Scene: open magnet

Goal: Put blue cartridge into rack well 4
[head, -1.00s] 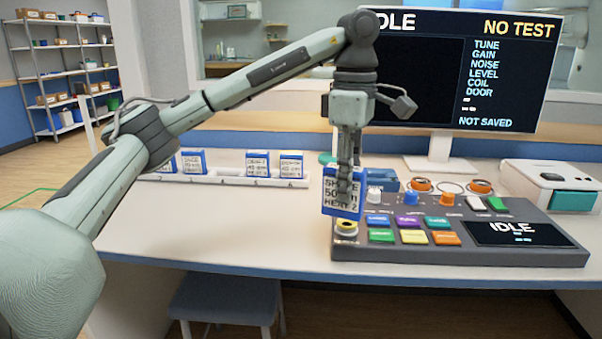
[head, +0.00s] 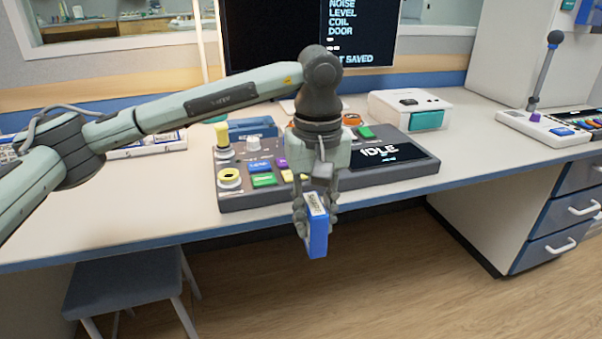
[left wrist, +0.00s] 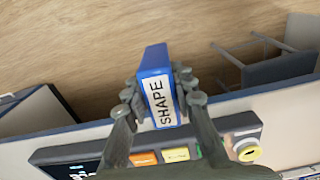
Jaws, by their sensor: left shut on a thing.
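The blue cartridge (head: 317,236) with a white label is in my left gripper (head: 316,208), whose fingers are shut on it. In the head view it hangs tilted in front of the control console, past the front edge of the desk. In the left wrist view the cartridge (left wrist: 155,72) sits between the fingertips of the left gripper (left wrist: 160,95), its label reading "SHAPE", with the floor behind it. The white rack (head: 150,148) lies at the left of the desk, partly hidden behind my left arm, and its wells cannot be told apart. My right gripper is not in view.
The control console (head: 400,178) with buttons and knobs lies behind the gripper. A monitor (head: 270,50) stands behind it. A white box (head: 408,108) and a lever unit (head: 540,130) are to the right. A stool (head: 125,285) stands below the desk.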

